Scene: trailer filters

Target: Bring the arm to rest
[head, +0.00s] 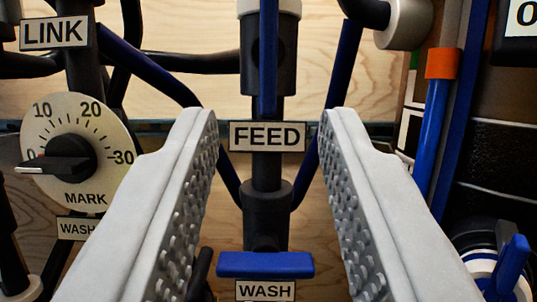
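My gripper (268,125) is open, its two pale grey fingers with studded inner faces reaching in from the lower left and lower right. Nothing is held between the fingers. Beyond the gap stands a black vertical pipe with a FEED label (267,136) across it. A blue bar handle (265,264) sits lower on that pipe, above a WASH label (265,291). I cannot tell how far the fingertips are from the pipe.
A round MARK dial (75,152) with a black pointer is at left, below a LINK label (54,33). Pipes and hoses crowd the plywood wall (190,95).

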